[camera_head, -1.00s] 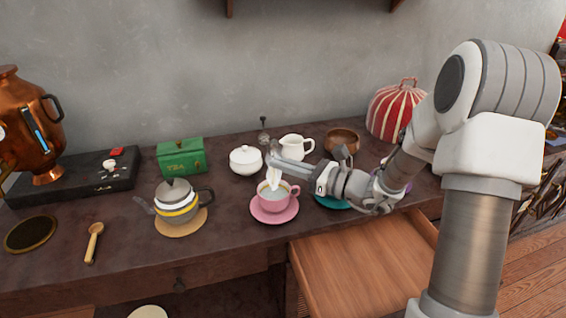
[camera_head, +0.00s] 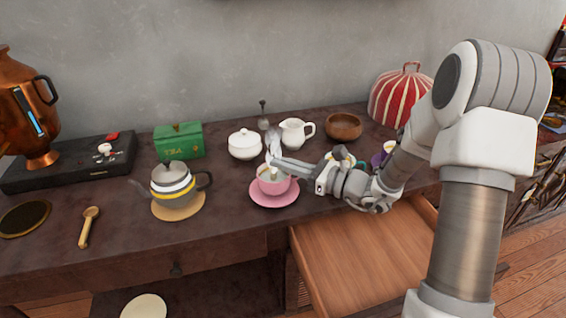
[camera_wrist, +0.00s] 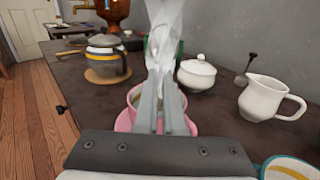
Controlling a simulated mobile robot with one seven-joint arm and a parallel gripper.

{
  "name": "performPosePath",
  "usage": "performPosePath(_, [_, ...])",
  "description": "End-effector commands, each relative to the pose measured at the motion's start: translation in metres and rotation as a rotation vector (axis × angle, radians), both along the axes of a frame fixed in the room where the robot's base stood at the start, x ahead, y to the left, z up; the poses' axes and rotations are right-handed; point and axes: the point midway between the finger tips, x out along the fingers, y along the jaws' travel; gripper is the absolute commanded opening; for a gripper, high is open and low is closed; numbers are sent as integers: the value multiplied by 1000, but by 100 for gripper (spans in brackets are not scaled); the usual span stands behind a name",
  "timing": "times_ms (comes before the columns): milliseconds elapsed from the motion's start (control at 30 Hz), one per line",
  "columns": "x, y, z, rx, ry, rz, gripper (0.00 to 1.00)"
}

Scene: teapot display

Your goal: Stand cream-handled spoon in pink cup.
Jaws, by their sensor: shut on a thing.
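The pink cup (camera_head: 273,186) stands upright on a pink saucer (camera_head: 274,201) near the front of the counter. In the wrist view the cup (camera_wrist: 132,99) is partly hidden behind my fingers. My gripper (camera_head: 277,164) reaches in from the right, at the cup's rim. It is shut on the spoon (camera_head: 272,140). The spoon's silvery part sticks up above the fingers and also shows in the wrist view (camera_wrist: 164,38). A small pale part shows low at the cup's mouth, seemingly the cream handle. I cannot tell whether it touches the cup's bottom.
A grey teapot (camera_head: 174,182) on a round mat is left of the cup. A white lidded bowl (camera_head: 244,145) and a white jug (camera_head: 296,133) stand close behind. A wooden scoop (camera_head: 88,227) lies at left. An open drawer (camera_head: 365,255) juts out below my arm.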

Motion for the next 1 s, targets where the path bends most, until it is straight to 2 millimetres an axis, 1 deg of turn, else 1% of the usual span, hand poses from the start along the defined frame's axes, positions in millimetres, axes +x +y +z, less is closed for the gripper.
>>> performPosePath(33, [0,0,0,0,0,0,10])
performPosePath(167, [0,0,0,0,0,0,33])
performPosePath(200, [0,0,0,0,0,0,40])
performPosePath(500, [0,-1,0,1,1,0,41])
performPosePath(633, [-5,-8,1,0,1,-2,41])
performPosePath(767, [-17,-28,3,0,2,-6,41])
performPosePath(1000, [-50,-78,4,1,3,-7,41])
